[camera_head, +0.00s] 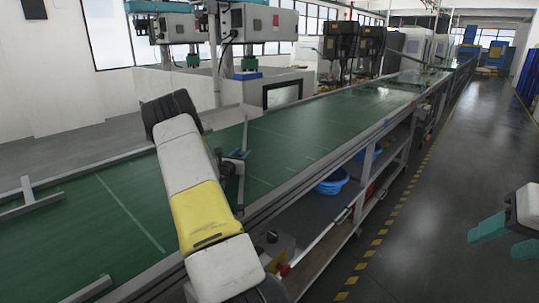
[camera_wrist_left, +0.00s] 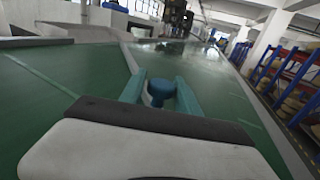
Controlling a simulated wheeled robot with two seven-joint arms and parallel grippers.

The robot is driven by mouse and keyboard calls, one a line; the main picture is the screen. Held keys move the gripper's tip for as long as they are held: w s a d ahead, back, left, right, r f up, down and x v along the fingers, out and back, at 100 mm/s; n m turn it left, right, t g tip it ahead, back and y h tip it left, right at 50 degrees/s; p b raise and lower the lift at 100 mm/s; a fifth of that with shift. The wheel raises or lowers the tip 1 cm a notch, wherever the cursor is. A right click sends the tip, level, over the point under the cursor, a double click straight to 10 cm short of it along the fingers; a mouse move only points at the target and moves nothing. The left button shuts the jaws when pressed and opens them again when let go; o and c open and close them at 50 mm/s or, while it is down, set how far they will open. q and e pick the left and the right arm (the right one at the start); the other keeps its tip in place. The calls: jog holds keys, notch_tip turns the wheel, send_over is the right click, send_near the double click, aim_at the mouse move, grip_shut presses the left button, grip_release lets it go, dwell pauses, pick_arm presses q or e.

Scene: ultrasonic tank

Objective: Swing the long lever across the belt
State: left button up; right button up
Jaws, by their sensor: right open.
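The long lever (camera_head: 244,165) looks like a thin grey bar standing out over the green belt near its front edge. Its round blue knob (camera_wrist_left: 160,90) shows in the left wrist view. My left gripper (camera_head: 237,160) is mostly hidden behind my white and yellow forearm in the head view. My right gripper (camera_head: 506,238) is open and empty at the right edge of the head view, over the floor.
The green belt (camera_head: 290,135) runs away to the far right, with a grey side rail. Grey guide bars (camera_head: 30,203) stand at left. Blue basins (camera_head: 332,181) sit under the belt. Machines (camera_head: 245,25) line the back. The aisle (camera_head: 440,170) at right is clear.

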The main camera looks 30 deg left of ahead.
pick_arm(q)
jog(key=shift+o, duration=1.3)
jog(key=shift+s+a, duration=0.2)
jog(key=shift+a, duration=0.1)
jog(key=shift+d, duration=0.1)
jog(key=shift+s, duration=0.1)
jog(key=v, duration=0.7)
jog(key=shift+s, duration=0.3)
